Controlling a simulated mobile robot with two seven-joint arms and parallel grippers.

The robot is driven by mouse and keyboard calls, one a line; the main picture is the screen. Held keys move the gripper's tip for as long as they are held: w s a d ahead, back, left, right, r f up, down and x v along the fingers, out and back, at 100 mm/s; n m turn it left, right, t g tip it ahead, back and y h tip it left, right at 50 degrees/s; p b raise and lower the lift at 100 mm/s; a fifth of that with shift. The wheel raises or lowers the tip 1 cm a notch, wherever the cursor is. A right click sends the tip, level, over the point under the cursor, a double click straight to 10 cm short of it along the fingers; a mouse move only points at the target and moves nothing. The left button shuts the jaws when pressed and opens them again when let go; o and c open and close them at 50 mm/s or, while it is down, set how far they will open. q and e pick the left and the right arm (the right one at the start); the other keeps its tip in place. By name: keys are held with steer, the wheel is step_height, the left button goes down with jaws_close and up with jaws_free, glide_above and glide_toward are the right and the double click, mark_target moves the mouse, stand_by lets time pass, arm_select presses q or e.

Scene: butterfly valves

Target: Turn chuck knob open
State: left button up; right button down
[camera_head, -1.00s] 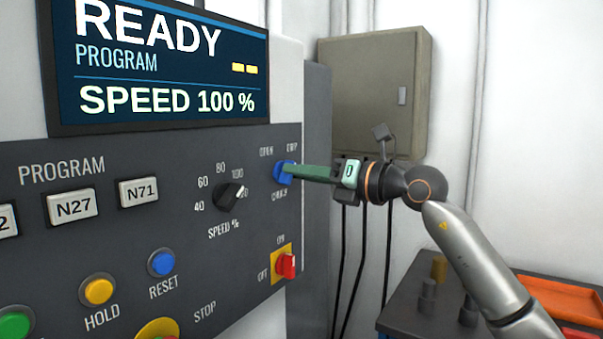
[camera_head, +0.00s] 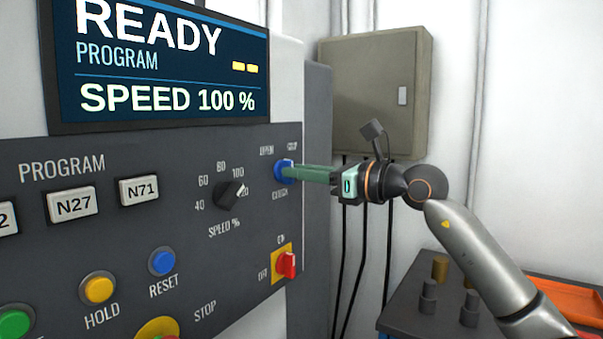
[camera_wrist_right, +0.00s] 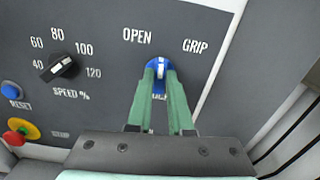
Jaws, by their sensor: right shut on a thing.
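The blue chuck knob (camera_head: 284,170) is on the right side of the dark control panel, below the words OPEN and GRIP, with CHUCK lettered under it. In the right wrist view the knob (camera_wrist_right: 160,69) has a white mark pointing up, near OPEN and GRIP. My right gripper (camera_head: 296,172) reaches in from the right with its green fingers at the knob. In the wrist view the fingers of my right gripper (camera_wrist_right: 161,75) are shut on the knob from both sides and cover part of it. My left gripper is not in view.
A black speed knob (camera_head: 231,193) is left of the chuck knob. A red on/off switch (camera_head: 287,264) on a yellow plate is below it. A screen (camera_head: 160,60) reads READY. A grey wall box (camera_head: 375,95) and a dark table (camera_head: 405,310) are at right.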

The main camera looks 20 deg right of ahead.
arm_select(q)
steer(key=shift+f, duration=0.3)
arm_select(e)
steer(key=n, duration=0.4)
steer(key=shift+n, duration=0.4)
steer(key=c, duration=0.8)
jaws_free()
arm_select(q)
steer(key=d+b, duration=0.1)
steer(key=b, duration=0.1)
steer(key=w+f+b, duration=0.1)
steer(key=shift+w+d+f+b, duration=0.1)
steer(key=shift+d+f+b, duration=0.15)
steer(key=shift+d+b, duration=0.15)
arm_select(e)
steer(key=v, duration=1.2)
steer(key=shift+s+d, duration=0.15)
steer(key=shift+s, duration=0.1)
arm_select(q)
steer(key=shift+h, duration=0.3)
arm_select(e)
steer(key=shift+f, duration=0.1)
